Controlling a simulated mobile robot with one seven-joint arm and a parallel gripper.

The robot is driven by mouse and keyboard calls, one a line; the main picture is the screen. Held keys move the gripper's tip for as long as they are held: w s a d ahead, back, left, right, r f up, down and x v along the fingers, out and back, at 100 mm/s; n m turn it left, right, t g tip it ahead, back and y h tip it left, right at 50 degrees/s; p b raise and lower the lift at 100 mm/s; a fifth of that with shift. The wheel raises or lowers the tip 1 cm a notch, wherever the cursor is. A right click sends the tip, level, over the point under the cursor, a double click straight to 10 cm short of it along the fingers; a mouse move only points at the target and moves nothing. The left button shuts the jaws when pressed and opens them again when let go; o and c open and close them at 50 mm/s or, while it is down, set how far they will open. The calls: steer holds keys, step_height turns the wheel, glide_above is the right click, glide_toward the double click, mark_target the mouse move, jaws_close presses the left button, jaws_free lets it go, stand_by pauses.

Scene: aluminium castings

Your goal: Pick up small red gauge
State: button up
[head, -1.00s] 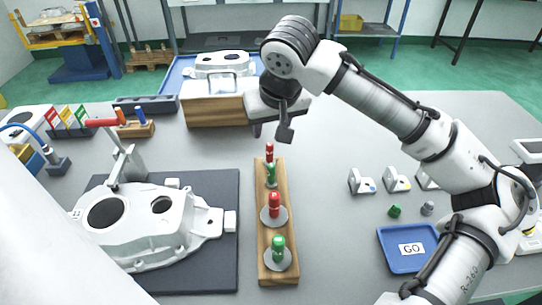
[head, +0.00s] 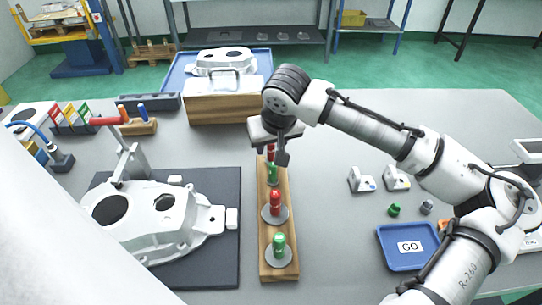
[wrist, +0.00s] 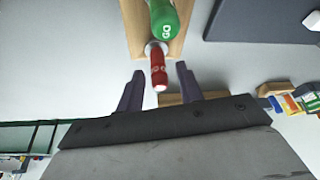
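The small red gauge (head: 270,148) stands upright at the far end of a wooden rack (head: 266,262), partly hidden by my gripper in the head view. It also shows in the wrist view (wrist: 158,67) as a red cylinder with a pale tip, just past a green gauge marked GO (wrist: 165,22). My gripper (head: 270,154) is over the far end of the rack. In the wrist view its two dark fingers (wrist: 160,72) are spread, one on each side of the red gauge, with gaps between. Whether the fingers are level with the gauge is unclear.
The rack also holds a small green gauge (head: 272,173), a larger red gauge (head: 276,203) and a larger green gauge (head: 279,245). A casting (head: 165,222) lies on a dark mat to the left. A blue GO tray (head: 385,262) stands to the right.

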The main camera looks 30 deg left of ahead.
jaws_close()
